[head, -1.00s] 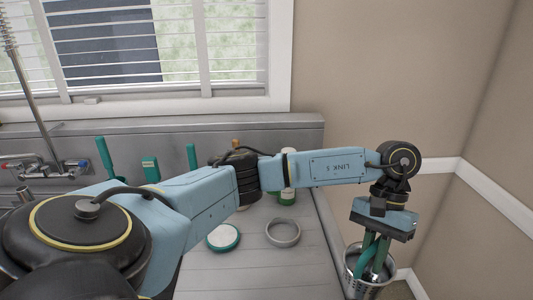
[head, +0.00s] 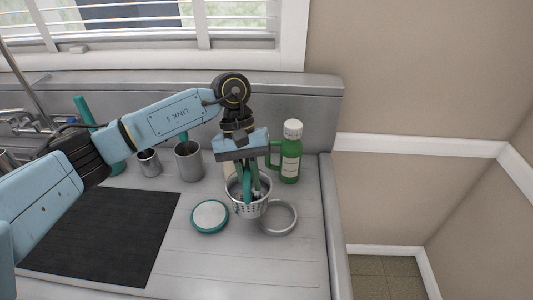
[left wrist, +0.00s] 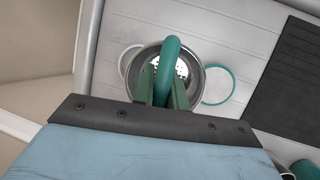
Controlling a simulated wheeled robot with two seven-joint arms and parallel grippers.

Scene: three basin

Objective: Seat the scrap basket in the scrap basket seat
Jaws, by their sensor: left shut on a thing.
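The scrap basket (head: 248,208) is a perforated metal cup with a teal arched handle (left wrist: 168,65). My left gripper (head: 249,184) is shut on that handle and points down, with the basket hanging roughly upright below it. The scrap basket seat looks to be the grey ring (head: 280,218) on the counter, just right of the basket. The basket overlaps the ring's left edge in the head view. In the left wrist view the ring (left wrist: 123,63) shows partly behind the basket (left wrist: 196,62). The exact height of the basket above the counter is hard to tell. My right gripper is not in view.
A teal-rimmed white disc (head: 210,216) lies left of the basket. A green bottle (head: 291,158) stands behind the ring. Metal cups (head: 189,163) stand at the back, and a black mat (head: 100,235) lies at left. The counter's raised right edge (head: 337,235) is near the ring.

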